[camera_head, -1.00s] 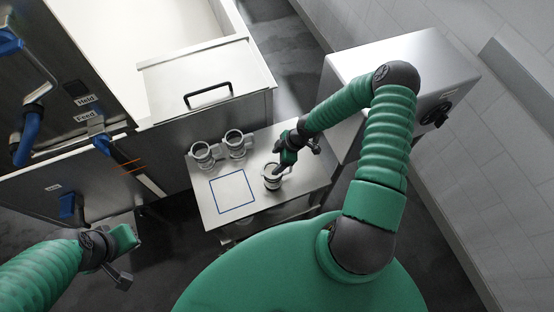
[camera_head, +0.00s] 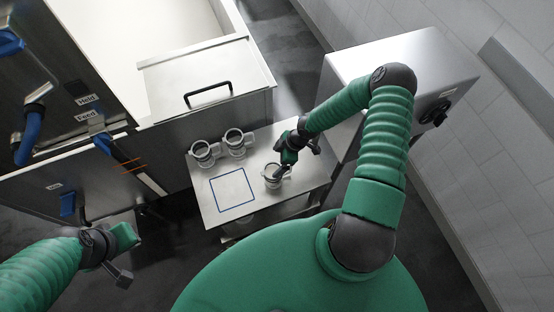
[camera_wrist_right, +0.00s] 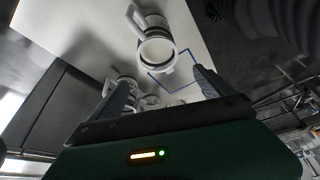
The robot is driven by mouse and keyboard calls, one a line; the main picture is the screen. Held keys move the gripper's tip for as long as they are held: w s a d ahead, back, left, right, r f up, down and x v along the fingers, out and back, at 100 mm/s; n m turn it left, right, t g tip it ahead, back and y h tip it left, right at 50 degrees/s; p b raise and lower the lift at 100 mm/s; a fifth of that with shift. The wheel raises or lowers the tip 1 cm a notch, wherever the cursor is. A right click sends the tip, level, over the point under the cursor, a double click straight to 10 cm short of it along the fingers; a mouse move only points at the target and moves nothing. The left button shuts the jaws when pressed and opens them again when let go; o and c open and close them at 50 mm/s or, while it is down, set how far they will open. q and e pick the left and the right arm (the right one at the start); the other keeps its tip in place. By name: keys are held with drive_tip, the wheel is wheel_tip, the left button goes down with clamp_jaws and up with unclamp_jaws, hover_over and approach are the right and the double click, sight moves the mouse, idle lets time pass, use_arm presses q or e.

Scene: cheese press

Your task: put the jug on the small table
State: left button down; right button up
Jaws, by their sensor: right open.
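A metal jug (camera_head: 272,182) stands upright on the small table (camera_head: 262,212), to the right of a blue square outline. In the right wrist view the jug (camera_wrist_right: 157,50) shows its round open mouth and side handle, beyond and between the fingertips. My right gripper (camera_head: 284,167) is open at the jug's upper rim; whether it touches the jug I cannot tell. It also shows in the right wrist view (camera_wrist_right: 162,88), with its fingers apart and nothing between them. My left gripper (camera_head: 124,278) is at the lower left, away from the table; its jaws are unclear.
Two similar jugs, one (camera_head: 203,154) beside the other (camera_head: 236,143), stand at the table's back left. The blue square (camera_head: 234,207) is empty. A large steel vat (camera_head: 212,60) with a handled lid stands behind, and a steel cabinet (camera_head: 400,60) at the right.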

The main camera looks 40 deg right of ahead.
drive_tip(key=v, duration=1.1)
use_arm(q)
drive_tip(key=shift+d+f+b, duration=0.2)
drive_tip(key=shift+f+b, duration=0.2)
drive_tip(key=shift+f, duration=0.05)
use_arm(e)
drive_tip(key=s+a+r+m+h, duration=0.1)
drive_tip(key=s+a+r+m, duration=0.2)
drive_tip(key=a+r+m, duration=0.2)
drive_tip(key=s+a+r+m+h, duration=0.2)
drive_tip(key=a+r+m, duration=0.3)
drive_tip(key=r, duration=0.7)
drive_tip(key=shift+s+a+m+h, duration=0.35)
drive_tip(key=shift+s+a, duration=0.3)
drive_tip(key=shift+a, duration=0.6)
